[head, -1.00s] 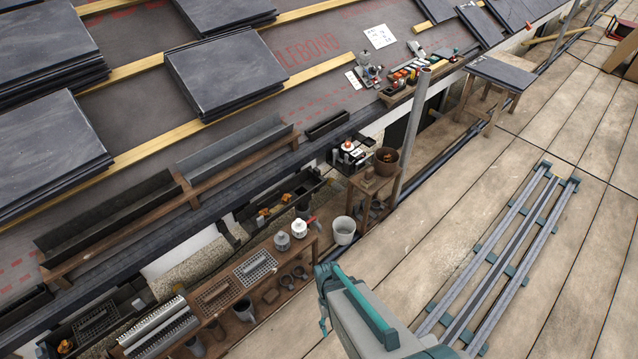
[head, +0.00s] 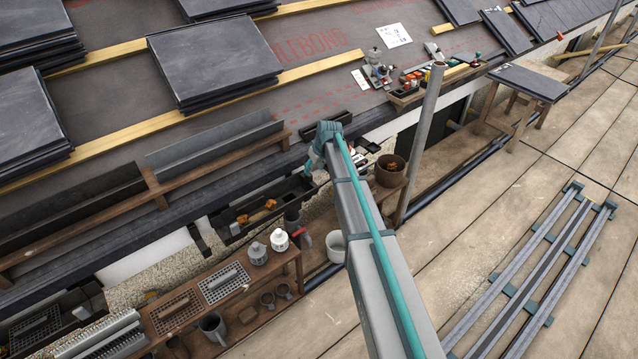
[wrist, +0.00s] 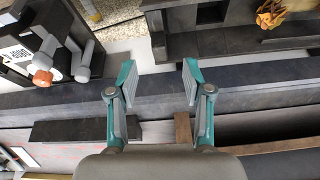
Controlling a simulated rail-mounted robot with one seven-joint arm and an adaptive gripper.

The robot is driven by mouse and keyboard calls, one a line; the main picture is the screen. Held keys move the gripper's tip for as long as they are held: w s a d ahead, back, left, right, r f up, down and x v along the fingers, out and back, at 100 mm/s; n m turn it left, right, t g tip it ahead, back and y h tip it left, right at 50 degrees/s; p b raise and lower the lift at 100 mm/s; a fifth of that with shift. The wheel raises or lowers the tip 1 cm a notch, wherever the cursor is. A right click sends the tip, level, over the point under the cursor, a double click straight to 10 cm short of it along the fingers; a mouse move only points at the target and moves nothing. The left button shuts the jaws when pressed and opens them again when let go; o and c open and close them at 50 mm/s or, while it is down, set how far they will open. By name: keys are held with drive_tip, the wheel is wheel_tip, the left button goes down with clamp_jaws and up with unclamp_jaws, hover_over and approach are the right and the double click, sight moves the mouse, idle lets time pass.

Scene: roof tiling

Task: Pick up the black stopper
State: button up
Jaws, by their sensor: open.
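I cannot make out for sure which thing is the black stopper. A short black trough-shaped piece (head: 308,133) lies on the roof edge, partly hidden behind my arm in the head view. A dark bar, probably the same piece, lies at the lower left of the wrist view (wrist: 70,131). My gripper (wrist: 160,84) is open with nothing between its fingers, over the dark eave strip (wrist: 255,80). In the head view my gripper (head: 314,162) is above the eave, near the right end of the black gutter (head: 235,212).
Orange-brown leaves (wrist: 271,14) lie in the gutter. A dark box with white cylinders, one orange-tipped (wrist: 42,77), stands at the left of the wrist view. An upright grey pole (head: 420,140) and a brown pot (head: 390,170) stand right of my arm. The boardwalk (head: 480,190) has free room.

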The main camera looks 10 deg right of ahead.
sight(307, 178)
drive_tip(key=shift+w+d+f+n, duration=0.15)
drive_tip(key=shift+w+d+n, duration=0.2)
drive_tip(key=shift+w, duration=0.35)
drive_tip(key=shift+a+f+n, duration=0.2)
drive_tip(key=shift+a+n, duration=0.05)
drive_tip(key=b+x, duration=0.1)
drive_tip(key=x, duration=0.4)
drive_tip(key=shift+a+f, duration=0.1)
drive_tip(key=shift+a+b+x, duration=0.2)
drive_tip(key=shift+b+x, duration=0.5)
drive_tip(key=shift+x, duration=1.85)
clamp_jaws()
